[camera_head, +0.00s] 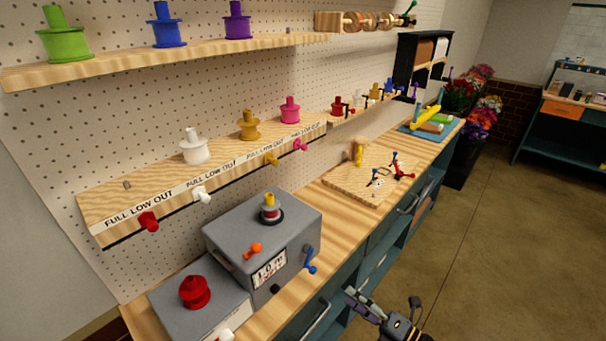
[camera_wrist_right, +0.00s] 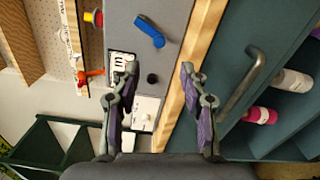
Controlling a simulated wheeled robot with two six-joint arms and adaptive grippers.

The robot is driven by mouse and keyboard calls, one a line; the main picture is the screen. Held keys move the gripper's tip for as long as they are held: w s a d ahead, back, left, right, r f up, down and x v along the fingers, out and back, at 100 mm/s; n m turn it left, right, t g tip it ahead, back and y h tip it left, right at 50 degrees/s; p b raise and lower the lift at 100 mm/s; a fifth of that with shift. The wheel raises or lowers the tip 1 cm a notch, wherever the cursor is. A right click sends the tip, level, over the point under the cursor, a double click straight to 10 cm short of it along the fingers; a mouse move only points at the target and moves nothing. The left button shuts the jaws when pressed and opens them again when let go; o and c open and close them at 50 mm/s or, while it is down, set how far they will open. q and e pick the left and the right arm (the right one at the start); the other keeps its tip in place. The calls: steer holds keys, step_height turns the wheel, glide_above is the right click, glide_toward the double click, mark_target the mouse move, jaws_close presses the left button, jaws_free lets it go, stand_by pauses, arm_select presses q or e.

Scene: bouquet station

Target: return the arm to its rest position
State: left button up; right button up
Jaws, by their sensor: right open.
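My right gripper (camera_head: 384,300) is at the bottom of the head view, in front of the bench's front side. It is open, with nothing seen between its fingers. In the right wrist view the two fingers (camera_wrist_right: 159,74) stand apart, with the bench's wooden edge (camera_wrist_right: 190,80) and the grey machine (camera_wrist_right: 165,22) beyond them. My left gripper is not in view.
The grey machine (camera_head: 237,233) with a blue crank (camera_head: 310,261) stands near the bench's front edge. A red spool (camera_head: 195,292) sits on a grey box (camera_head: 167,307). Below are drawer handles (camera_head: 314,319). Floor (camera_head: 500,240) to the right is clear.

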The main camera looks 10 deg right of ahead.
steer(key=s+d+f+m+g+h, duration=0.1)
steer(key=s+d+f+m+h, duration=0.15)
steer(key=d+f+m, duration=0.4)
steer(key=s+d+f+m+g+h, duration=0.15)
steer(key=f+m+h, duration=0.25)
steer(key=f, duration=0.6)
steer(key=s+d+f+m+h, duration=0.1)
steer(key=d+f+m+h, duration=0.35)
steer(key=f, duration=0.35)
steer(key=s+f+m+g+h, duration=0.1)
steer(key=s+f+m+g, duration=0.4)
steer(key=s+f, duration=0.6)
steer(key=s+a+f+m+g, duration=0.2)
steer(key=s+f+m, duration=0.1)
steer(key=s, duration=0.6)
steer(key=s+a+f+m+g, duration=0.3)
steer(key=s+f+m, duration=0.1)
steer(key=s, duration=0.5)
steer(key=shift+f, duration=0.9)
steer(key=shift+w+a+g, duration=0.1)
steer(key=shift+g, duration=0.15)
